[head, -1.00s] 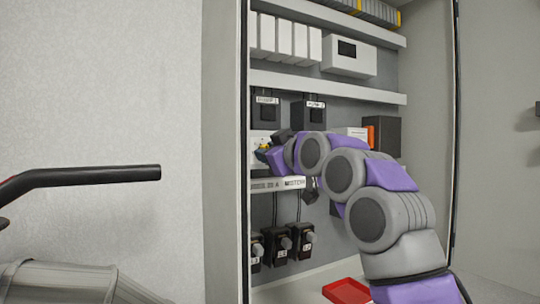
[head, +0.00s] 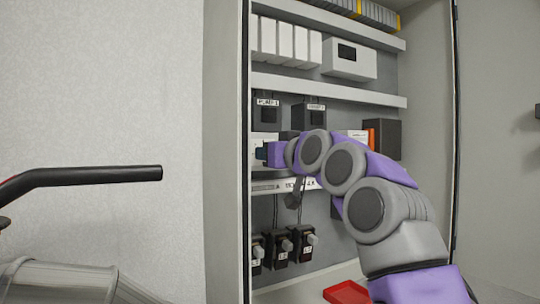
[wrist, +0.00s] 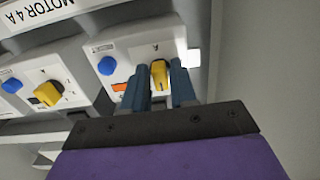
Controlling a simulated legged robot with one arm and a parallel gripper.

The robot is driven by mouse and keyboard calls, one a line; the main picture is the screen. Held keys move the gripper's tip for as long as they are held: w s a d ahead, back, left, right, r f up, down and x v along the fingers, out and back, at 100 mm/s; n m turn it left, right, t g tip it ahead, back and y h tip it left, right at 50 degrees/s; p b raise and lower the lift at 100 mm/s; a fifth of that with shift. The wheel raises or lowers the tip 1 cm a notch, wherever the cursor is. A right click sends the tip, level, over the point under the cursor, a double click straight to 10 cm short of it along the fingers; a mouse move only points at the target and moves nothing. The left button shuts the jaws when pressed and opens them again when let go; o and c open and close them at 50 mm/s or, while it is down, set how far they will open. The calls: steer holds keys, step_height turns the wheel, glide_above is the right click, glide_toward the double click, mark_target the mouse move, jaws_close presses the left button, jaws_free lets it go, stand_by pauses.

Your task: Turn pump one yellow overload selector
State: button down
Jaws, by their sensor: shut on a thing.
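In the wrist view, a yellow selector knob (wrist: 159,74) sits on a white module (wrist: 125,48) with a blue button (wrist: 107,65) and an orange patch. My gripper's two blue-grey fingers (wrist: 160,80) stand on either side of this knob and are shut on it. A second yellow selector (wrist: 47,93) on a neighbouring white module, with its own blue button, stands free to the left. In the head view, my gripper (head: 262,153) is at the white module below the black unit labelled PUMP 1 (head: 267,112). The gripped knob is hidden there.
The cabinet has shelves (head: 330,88) above and a labelled rail (head: 268,187) below my gripper. Black plugs or switches (head: 280,248) hang lower down. A dark box (head: 382,138) stands to the right, and a red tray (head: 347,292) lies on the cabinet floor.

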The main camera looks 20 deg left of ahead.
steer(key=c, duration=1.1)
jaws_free()
steer(key=shift+w+a, duration=0.1)
steer(key=b+v, duration=0.7)
steer(key=v, duration=1)
